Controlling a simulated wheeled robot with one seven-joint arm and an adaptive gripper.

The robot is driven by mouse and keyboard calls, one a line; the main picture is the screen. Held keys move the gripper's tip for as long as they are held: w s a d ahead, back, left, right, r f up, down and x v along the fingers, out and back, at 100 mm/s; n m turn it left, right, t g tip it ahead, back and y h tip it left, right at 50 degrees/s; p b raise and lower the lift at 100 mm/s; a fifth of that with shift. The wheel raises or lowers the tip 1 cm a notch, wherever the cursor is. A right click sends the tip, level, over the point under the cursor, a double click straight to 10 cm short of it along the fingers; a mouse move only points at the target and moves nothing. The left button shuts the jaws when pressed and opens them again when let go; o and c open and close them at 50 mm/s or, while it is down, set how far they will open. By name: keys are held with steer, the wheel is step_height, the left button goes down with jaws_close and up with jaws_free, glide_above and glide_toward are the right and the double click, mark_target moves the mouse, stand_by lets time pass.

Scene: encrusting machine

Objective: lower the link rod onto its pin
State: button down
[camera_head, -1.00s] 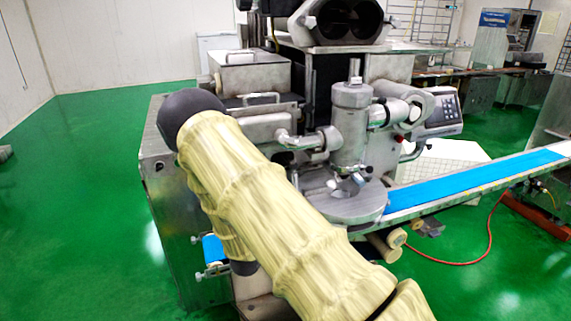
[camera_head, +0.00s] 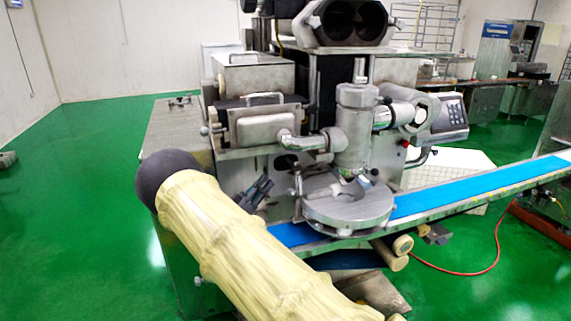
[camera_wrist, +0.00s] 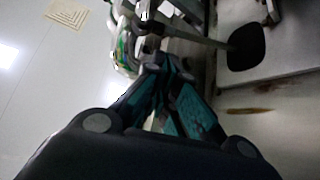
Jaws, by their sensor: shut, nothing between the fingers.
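My gripper (camera_head: 262,184) shows as a small dark shape beyond my arm, left of the round metal disc (camera_head: 348,206) under the machine's nozzle. In the wrist view its dark and teal fingers (camera_wrist: 156,62) come together with nothing seen between them. A thin upright metal piece (camera_head: 297,180) stands at the disc's left edge, apart from my gripper in the picture; it may be the link rod, but I cannot tell. In the wrist view a pale rod (camera_wrist: 195,38) runs from beyond the fingertips towards a dark oval (camera_wrist: 245,46). I cannot make out the pin.
The steel encrusting machine (camera_head: 250,80) stands ahead. A blue conveyor belt (camera_head: 480,186) runs from the disc to the right. A control panel (camera_head: 450,112) is at the right side. Green floor (camera_head: 80,210) is open on the left.

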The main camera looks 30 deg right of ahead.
steer(key=p+x, duration=0.3)
steer(key=x, duration=0.7)
steer(key=shift+p, duration=0.4)
